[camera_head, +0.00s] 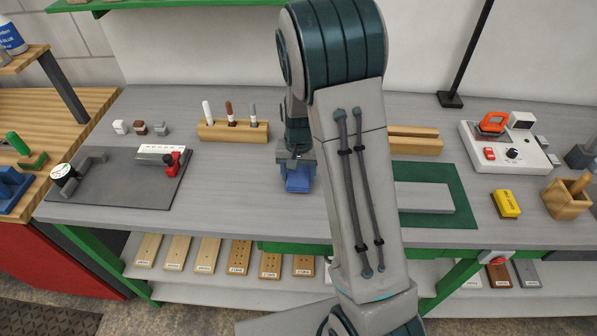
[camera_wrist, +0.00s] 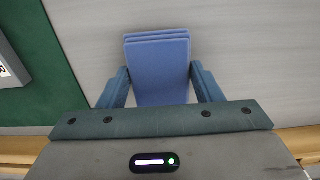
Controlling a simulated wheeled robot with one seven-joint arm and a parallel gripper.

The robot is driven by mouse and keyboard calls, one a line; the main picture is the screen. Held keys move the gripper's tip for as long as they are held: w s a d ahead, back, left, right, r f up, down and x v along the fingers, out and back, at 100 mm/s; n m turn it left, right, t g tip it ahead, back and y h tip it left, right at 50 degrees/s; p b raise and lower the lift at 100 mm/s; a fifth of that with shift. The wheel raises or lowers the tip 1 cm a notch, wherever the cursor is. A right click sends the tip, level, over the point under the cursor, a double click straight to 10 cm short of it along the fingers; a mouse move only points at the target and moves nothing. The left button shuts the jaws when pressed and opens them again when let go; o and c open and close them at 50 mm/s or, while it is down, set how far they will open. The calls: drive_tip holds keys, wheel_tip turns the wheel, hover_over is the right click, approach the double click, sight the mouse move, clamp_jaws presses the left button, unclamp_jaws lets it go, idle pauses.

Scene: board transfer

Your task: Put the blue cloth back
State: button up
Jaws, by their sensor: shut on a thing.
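The blue cloth (camera_head: 298,180) is a folded, layered pad at the middle of the grey workbench. It also shows in the wrist view (camera_wrist: 157,65), between the two fingers. My gripper (camera_head: 296,162) points down at it and is shut on it; the fingers press on both sides of the cloth in the wrist view (camera_wrist: 160,85). I cannot tell whether the cloth touches the bench top or is just above it. My arm hides part of the bench to the right of the cloth.
A wooden holder (camera_head: 233,131) with several markers stands behind left. A green mat (camera_head: 459,212) with a grey board (camera_head: 425,197) lies right, partly behind my arm. A yellow block (camera_head: 506,204) and a white station (camera_head: 480,155) are farther right. Bench between the dark left mat (camera_head: 110,190) and cloth is clear.

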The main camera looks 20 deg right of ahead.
drive_tip(key=shift+f, duration=0.35)
drive_tip(key=shift+f, duration=0.15)
drive_tip(key=o, duration=0.9)
drive_tip(key=shift+o, duration=0.2)
